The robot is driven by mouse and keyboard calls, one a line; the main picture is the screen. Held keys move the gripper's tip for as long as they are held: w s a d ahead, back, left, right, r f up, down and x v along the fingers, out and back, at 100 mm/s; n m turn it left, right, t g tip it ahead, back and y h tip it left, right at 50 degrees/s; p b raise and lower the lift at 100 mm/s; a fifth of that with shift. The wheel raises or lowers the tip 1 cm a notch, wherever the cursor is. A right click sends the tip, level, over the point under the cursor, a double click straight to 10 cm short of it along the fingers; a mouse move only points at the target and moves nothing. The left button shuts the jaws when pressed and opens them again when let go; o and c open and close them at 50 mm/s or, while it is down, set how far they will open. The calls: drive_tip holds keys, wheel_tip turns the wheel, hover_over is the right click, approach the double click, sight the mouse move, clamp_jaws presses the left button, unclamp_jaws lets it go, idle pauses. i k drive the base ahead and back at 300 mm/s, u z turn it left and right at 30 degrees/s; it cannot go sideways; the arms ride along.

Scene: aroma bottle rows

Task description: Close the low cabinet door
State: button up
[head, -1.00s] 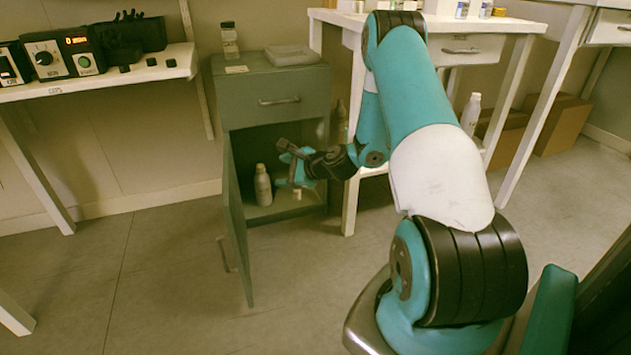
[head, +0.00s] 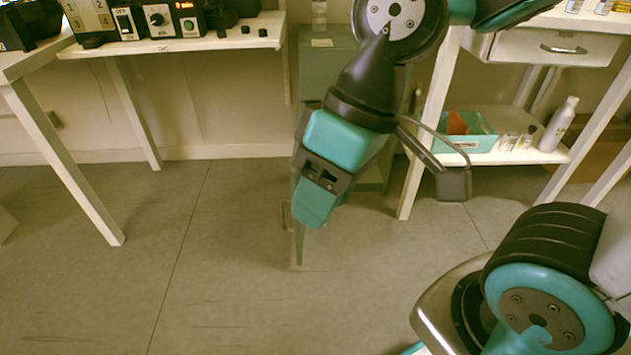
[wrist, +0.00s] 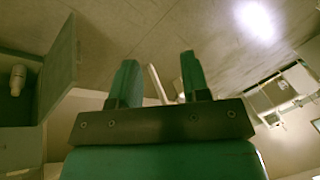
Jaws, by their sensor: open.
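The low grey-green cabinet (head: 318,72) stands behind my arm in the head view, mostly hidden. Its door (head: 299,245) is swung open toward the camera; only its lower edge and a handle (head: 284,215) show beside my gripper (head: 315,205). In the wrist view the open door (wrist: 60,68) stands at the left, with the cabinet inside beyond it. A white bottle (wrist: 18,80) stands within. My gripper (wrist: 160,72) is open and empty, its two teal fingers apart. In the wrist view the door is left of the fingers, apart from them.
A white table (head: 200,45) with devices stands left of the cabinet. A white bench with a drawer (head: 555,47) stands at the right; its lower shelf holds a teal bin (head: 465,140) and a white bottle (head: 558,125). The floor (head: 200,270) in front is clear.

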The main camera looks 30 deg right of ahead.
sight(298, 230)
drive_tip(key=z, duration=0.5)
drive_tip(key=k, duration=1.15)
drive_tip(key=u, duration=0.05)
drive_tip(key=i, duration=0.45)
drive_tip(key=u, duration=0.9)
drive_tip(key=i, duration=1.5)
drive_tip(key=z, duration=0.9)
drive_tip(key=i, duration=0.3)
drive_tip(key=z, duration=0.4)
